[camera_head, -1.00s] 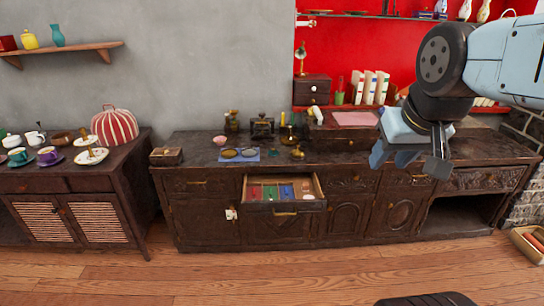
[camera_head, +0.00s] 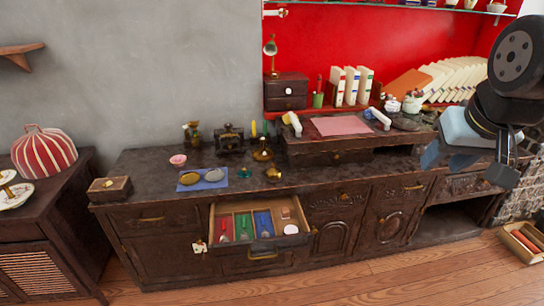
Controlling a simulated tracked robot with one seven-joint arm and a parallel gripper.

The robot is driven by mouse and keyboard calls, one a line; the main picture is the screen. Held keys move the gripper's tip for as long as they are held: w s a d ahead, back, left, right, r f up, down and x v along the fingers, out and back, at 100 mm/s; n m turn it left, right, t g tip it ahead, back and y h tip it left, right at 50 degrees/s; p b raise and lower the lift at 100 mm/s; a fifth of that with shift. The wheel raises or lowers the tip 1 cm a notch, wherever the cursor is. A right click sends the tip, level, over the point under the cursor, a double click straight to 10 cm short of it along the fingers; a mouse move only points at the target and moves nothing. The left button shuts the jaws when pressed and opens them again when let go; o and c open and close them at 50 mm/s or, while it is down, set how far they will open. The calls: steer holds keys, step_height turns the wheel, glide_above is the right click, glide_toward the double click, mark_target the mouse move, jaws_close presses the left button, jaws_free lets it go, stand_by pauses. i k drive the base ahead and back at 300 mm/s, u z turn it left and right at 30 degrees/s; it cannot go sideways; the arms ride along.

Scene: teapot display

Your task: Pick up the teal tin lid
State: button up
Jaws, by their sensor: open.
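A small teal item (camera_head: 244,172), which looks like the teal tin lid, lies on the dark sideboard top at the right edge of a blue mat (camera_head: 203,183). It is small in the picture and its exact shape is hard to tell. My gripper (camera_head: 466,167) is open and empty, in the air at the right, well to the right of the teal item. Nothing covers the teal item in this view.
Two round discs, one golden (camera_head: 189,178), lie on the mat. Brass pieces (camera_head: 273,174) stand close to the right. A pink bowl (camera_head: 178,160) and wooden box (camera_head: 109,188) are to the left. An open drawer (camera_head: 260,228) with coloured compartments juts out below.

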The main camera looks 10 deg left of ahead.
mark_target(245, 172)
steer(key=i, duration=1.05)
steer(key=u, duration=0.8)
steer(key=i, duration=0.5)
steer(key=u, duration=0.4)
steer(key=k, duration=0.75)
steer(key=u, duration=0.2)
steer(key=i, duration=0.75)
steer(key=z, duration=0.1)
